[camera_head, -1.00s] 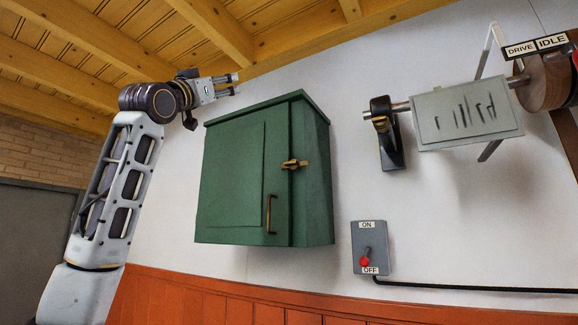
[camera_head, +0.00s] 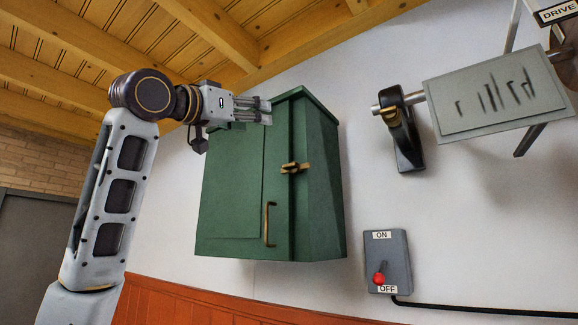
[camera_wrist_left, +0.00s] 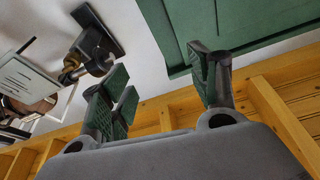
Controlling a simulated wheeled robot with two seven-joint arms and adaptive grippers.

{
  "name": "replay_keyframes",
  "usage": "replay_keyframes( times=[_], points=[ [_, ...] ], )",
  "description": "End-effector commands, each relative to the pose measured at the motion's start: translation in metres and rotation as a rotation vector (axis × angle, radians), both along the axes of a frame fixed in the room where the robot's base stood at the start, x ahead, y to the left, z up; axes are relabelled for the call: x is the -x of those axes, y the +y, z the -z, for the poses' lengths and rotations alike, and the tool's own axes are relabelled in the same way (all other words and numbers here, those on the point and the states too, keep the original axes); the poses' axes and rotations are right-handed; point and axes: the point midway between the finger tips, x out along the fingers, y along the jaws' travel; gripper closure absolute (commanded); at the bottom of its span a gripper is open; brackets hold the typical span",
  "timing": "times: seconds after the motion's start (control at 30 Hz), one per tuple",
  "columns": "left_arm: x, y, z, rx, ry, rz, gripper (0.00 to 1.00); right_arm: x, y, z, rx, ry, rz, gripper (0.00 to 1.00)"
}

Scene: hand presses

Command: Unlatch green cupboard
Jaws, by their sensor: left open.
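The green cupboard (camera_head: 232,190) hangs on the white wall in the head view, its door shut. A brass latch (camera_head: 294,168) sits across the door's right edge, and a brass handle (camera_head: 269,224) is below it. My left gripper (camera_head: 268,110) is in front of the cupboard's upper part, above and left of the latch, apart from it. The latch is not visible in the wrist view. My right gripper is not in view.
A grey switch box (camera_head: 388,262) with a red-tipped lever is on the wall at lower right. A shaft bracket (camera_head: 405,135) and a grey plate (camera_head: 497,98) project at upper right. Wooden ceiling beams (camera_head: 215,30) are above. The wall between cupboard and bracket is clear.

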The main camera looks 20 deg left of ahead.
Motion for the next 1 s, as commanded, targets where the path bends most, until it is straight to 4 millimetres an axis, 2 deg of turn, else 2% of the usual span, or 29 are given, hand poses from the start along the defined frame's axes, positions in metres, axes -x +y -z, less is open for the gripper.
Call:
replay_keyframes(
  times=[0.3,0.6,1.0],
  points=[
    [-0.002,-0.006,0.032,-0.016,0.148,0.017,0.39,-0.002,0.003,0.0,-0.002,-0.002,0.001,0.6],
    [-0.007,-0.002,0.063,-0.012,0.302,-0.004,0.39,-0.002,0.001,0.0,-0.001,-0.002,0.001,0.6],
    [-0.008,0.0,0.067,0.013,0.329,-0.007,0.39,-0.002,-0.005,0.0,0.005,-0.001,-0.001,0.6]
  ],
)
